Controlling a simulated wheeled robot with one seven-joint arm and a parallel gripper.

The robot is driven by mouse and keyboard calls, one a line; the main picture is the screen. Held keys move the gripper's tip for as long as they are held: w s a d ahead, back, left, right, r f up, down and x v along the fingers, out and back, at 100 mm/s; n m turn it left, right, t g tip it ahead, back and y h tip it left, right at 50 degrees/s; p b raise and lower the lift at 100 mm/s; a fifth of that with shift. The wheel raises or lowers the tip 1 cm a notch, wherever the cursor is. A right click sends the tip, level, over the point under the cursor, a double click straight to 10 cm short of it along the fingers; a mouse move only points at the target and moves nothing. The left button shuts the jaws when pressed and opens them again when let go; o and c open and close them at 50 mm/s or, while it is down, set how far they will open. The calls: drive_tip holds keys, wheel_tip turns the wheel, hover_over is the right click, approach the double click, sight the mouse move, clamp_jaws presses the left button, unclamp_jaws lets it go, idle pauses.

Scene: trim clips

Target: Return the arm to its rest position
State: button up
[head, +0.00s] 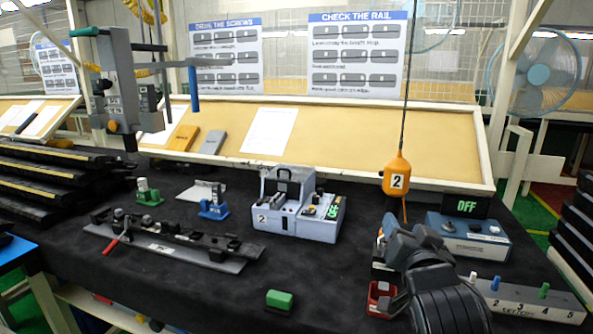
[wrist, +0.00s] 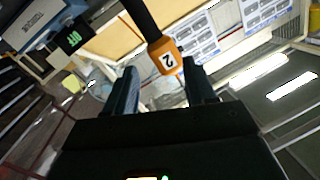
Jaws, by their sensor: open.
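My arm (head: 440,280) shows as dark rounded links at the right front of the head view, above the bench. My gripper (wrist: 161,68) shows in the wrist view with its two dark fingers apart and nothing gripped between them. The orange hanging block marked 2 (head: 397,175) hangs on a cable just behind my arm in the head view. It also shows in the wrist view (wrist: 166,58), beyond the gap between the fingers; I cannot tell how far away. The wrist view is steeply tilted. In the head view the fingertips cannot be made out clearly.
A blue-grey box with an OFF display (head: 468,237) and a labelled switch strip (head: 530,302) stand close right of my arm. A red holder (head: 381,298) is partly hidden at its left. A green block (head: 279,299), rail fixture (head: 170,240) and grey machine (head: 300,215) lie farther left.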

drive_tip(key=s+d+f+n+y, duration=0.1)
drive_tip(key=s+f, duration=0.4)
drive_tip(key=s, duration=0.4)
drive_tip(key=s+f+n+g, duration=0.1)
drive_tip(key=s+f+n, duration=0.1)
drive_tip(key=s+f, duration=0.55)
drive_tip(key=s+d+f+n+y, duration=0.1)
drive_tip(key=s+f, duration=0.3)
drive_tip(key=s, duration=0.6)
drive_tip(key=s+r, duration=0.2)
drive_tip(key=s, duration=1)
drive_tip(key=s+r+n+g, duration=0.1)
drive_tip(key=s+r, duration=0.2)
drive_tip(key=s, duration=1)
drive_tip(key=shift+a+r+g, duration=0.3)
drive_tip(key=shift+c, duration=0.3)
